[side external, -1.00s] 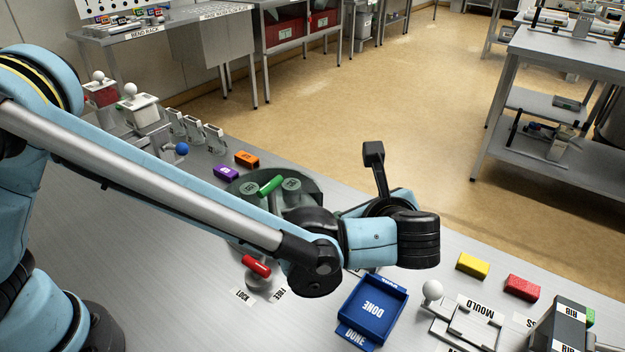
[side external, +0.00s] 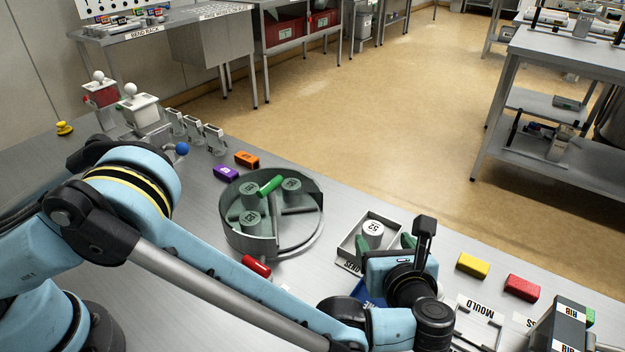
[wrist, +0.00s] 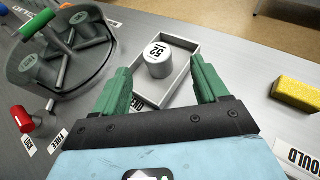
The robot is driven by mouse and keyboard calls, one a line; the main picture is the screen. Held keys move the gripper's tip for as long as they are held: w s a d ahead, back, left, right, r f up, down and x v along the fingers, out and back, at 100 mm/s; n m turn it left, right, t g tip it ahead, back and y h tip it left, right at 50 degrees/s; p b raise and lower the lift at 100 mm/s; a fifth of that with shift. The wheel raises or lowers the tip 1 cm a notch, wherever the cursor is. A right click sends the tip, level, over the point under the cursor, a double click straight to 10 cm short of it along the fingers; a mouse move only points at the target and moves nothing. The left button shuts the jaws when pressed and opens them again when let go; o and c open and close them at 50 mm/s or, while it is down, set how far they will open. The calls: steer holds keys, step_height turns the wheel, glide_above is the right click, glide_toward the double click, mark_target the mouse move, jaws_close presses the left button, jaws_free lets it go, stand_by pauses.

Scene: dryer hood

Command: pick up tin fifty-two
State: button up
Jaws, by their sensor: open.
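Tin fifty-two (side external: 373,229) is a short pale-grey cylinder with "52" on its white top. It stands upright in a shallow grey open tray (side external: 391,223). In the wrist view the tin (wrist: 158,68) is just beyond and between the green fingers, inside the tray (wrist: 183,82). My gripper (side external: 385,243) is open and empty, beside the tray in the side view. In the wrist view my gripper (wrist: 161,66) has a finger on each side of the tin, with visible gaps. I cannot tell how high the fingertips are above it.
A round grey drum (side external: 237,241) with a green handle (side external: 271,186) holds more tins left of the tray. A red handle (side external: 256,266) is in front of it. Yellow (side external: 473,265) and red (side external: 522,288) blocks lie to the right. The blue tray (side external: 366,291) is mostly hidden by my arm.

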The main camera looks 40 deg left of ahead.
mark_target(373, 227)
steer(key=shift+x, duration=2.7)
steer(key=shift+s+a, duration=0.15)
steer(key=shift+c, duration=0.4)
steer(key=c, duration=1.1)
steer(key=shift+r, duration=0.15)
